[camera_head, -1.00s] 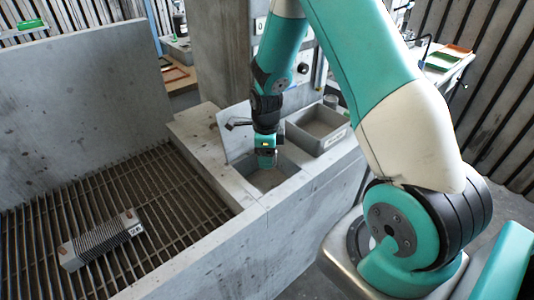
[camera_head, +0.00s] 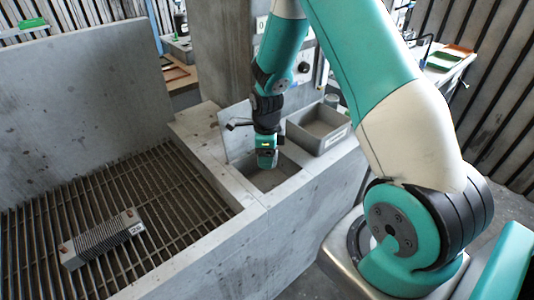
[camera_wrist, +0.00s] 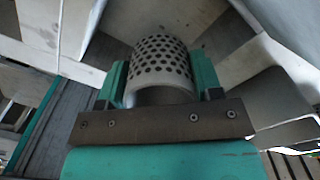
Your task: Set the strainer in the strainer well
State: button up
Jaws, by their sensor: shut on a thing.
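The strainer (camera_wrist: 163,66), a pale perforated cylinder, is between the two green fingers of my gripper (camera_wrist: 160,82) in the wrist view. My gripper is shut on it. In the head view my gripper (camera_head: 266,160) points down at the strainer well (camera_head: 265,181), a square recess in the concrete ledge. The strainer cannot be made out in the head view, so I cannot tell how deep it is in the well.
A grey open bin (camera_head: 318,130) stands on the ledge just right of the well. A metal grating (camera_head: 115,210) lies to the left, with a finned block (camera_head: 102,240) on it. A tall concrete wall (camera_head: 85,95) stands behind the grating.

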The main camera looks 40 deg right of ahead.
jog(key=shift+f+b, duration=1.15)
jog(key=shift+f, duration=0.75)
jog(key=shift+f, duration=0.15)
jog(key=shift+s+f+b, duration=0.15)
jog(key=shift+f+b, duration=0.9)
jog(key=shift+f, duration=0.2)
jog(key=shift+f, duration=0.25)
